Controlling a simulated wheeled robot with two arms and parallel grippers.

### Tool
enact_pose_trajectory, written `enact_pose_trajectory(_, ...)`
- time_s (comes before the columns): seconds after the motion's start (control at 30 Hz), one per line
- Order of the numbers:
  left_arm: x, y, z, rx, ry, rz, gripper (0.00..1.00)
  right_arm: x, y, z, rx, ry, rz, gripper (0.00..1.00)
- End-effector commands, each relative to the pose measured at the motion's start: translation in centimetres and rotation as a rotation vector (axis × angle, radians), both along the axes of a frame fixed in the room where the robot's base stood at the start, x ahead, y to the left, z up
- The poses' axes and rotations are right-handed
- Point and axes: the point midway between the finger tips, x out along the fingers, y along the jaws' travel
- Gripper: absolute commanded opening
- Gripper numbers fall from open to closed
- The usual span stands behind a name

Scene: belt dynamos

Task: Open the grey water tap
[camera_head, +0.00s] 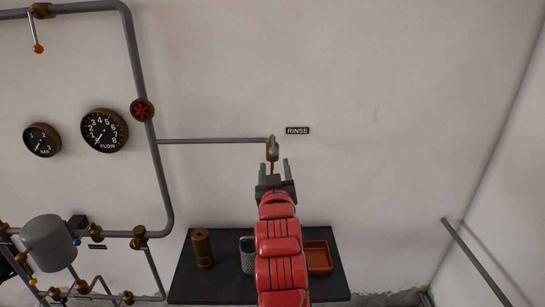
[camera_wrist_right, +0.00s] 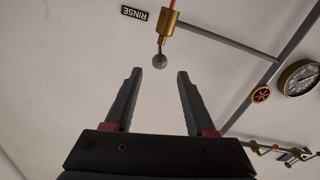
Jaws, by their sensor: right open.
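The water tap (camera_head: 272,153) is a small brass body at the end of a thin grey pipe on the wall, beside a RINSE label. In the right wrist view the tap (camera_wrist_right: 166,24) shows upside down, with a grey ball knob (camera_wrist_right: 159,61) and a thin reddish spout. My right gripper (camera_head: 273,168) comes up from below on a red arm and is open and empty. Its fingertips, also in the right wrist view (camera_wrist_right: 158,75), lie to either side of the line to the knob. Contact cannot be made out. My left gripper is not in view.
A dark shelf (camera_head: 215,280) below holds a brass cylinder (camera_head: 202,248), a grey mesh cup (camera_head: 247,256) and a reddish tray (camera_head: 318,257). A red handwheel (camera_head: 142,110), gauges (camera_head: 104,130) and pipes are at left. The wall right of the label is bare.

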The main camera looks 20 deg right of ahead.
Motion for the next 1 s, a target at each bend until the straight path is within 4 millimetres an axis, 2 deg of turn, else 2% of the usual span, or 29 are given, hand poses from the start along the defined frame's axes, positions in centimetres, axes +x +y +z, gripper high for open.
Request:
enact_pose_trajectory(0.03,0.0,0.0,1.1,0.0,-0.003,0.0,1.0,1.2,-0.4,0.4,0.003,0.009,-0.002,0.56)
enact_pose_trajectory(0.3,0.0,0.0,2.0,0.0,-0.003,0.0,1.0,6.6,-2.0,0.5,0.002,0.007,-0.001,0.56)
enact_pose_trajectory(0.53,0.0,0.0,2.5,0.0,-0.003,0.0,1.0,10.5,-3.0,0.3,0.002,0.007,0.001,0.56)
enact_pose_trajectory(0.73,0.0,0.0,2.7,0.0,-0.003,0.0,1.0,12.5,-3.5,0.3,0.001,0.004,0.001,0.56)
enact_pose_trajectory(1.0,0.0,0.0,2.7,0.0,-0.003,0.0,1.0,13.1,-3.7,0.3,0.002,0.003,0.001,0.56)
